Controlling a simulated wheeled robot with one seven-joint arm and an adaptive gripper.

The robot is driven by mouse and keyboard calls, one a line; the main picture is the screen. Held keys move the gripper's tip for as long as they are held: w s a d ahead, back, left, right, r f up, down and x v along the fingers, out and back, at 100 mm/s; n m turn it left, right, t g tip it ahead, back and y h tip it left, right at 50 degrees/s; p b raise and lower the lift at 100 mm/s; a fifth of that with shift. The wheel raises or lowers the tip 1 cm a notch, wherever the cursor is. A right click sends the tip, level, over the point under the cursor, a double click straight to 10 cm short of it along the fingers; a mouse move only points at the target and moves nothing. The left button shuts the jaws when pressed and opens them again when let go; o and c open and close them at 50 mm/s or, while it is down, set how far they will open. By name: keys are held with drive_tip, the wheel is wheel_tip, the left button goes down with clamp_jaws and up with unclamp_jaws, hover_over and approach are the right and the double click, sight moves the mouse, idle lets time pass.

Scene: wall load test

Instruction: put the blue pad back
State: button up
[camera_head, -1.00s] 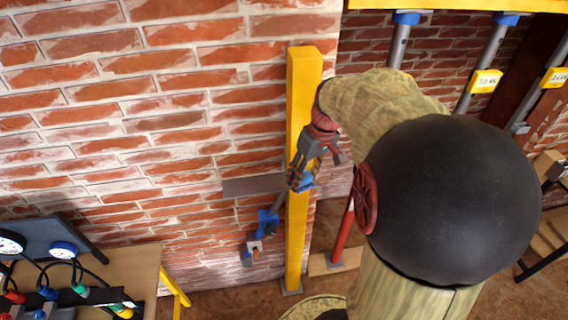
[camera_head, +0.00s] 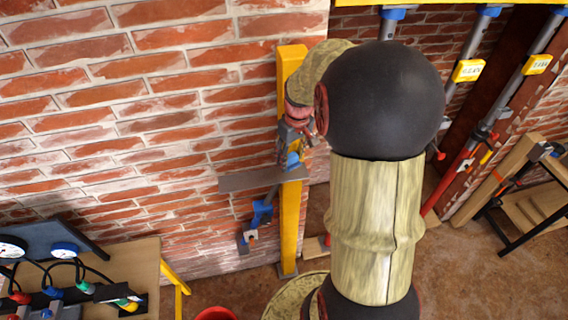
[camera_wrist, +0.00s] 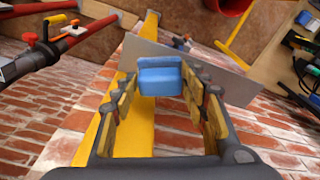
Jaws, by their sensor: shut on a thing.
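The blue pad (camera_wrist: 160,78) is a small block between the fingertips of my gripper (camera_wrist: 162,88) in the wrist view. My gripper is shut on it. In the head view the pad (camera_head: 293,160) shows at the end of my gripper (camera_head: 291,152), in front of the yellow post (camera_head: 291,215) and just above a flat grey plate (camera_head: 245,181). In the wrist view the plate (camera_wrist: 205,72) lies just beyond the pad. I cannot tell whether pad and plate touch. My arm hides part of the post's right side.
A blue clamp-like part (camera_head: 262,212) hangs below the plate. A table with gauges and hoses (camera_head: 140,262) stands at lower left, a red bucket (camera_head: 216,314) at the bottom. Grey props (camera_head: 481,50) and a wooden bench (camera_head: 535,205) are at the right. The brick wall is close behind.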

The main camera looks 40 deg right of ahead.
drive_tip(key=shift+w+a+f, duration=0.15)
drive_tip(key=shift+w+f, duration=0.3)
drive_tip(key=shift+f, duration=0.05)
drive_tip(key=shift+w+a+f, duration=0.15)
drive_tip(key=shift+w+f, duration=0.25)
drive_tip(key=shift+f, duration=0.1)
drive_tip(key=shift+w+f+p, duration=0.2)
drive_tip(key=shift+f+p, duration=0.05)
drive_tip(key=shift+f, duration=0.75)
drive_tip(key=shift+w+f+p, duration=0.15)
drive_tip(key=shift+f+p, duration=0.05)
drive_tip(key=shift+f, duration=0.75)
drive_tip(key=shift+a, duration=0.1)
drive_tip(key=o, duration=0.9)
drive_tip(key=shift+o, duration=0.6)
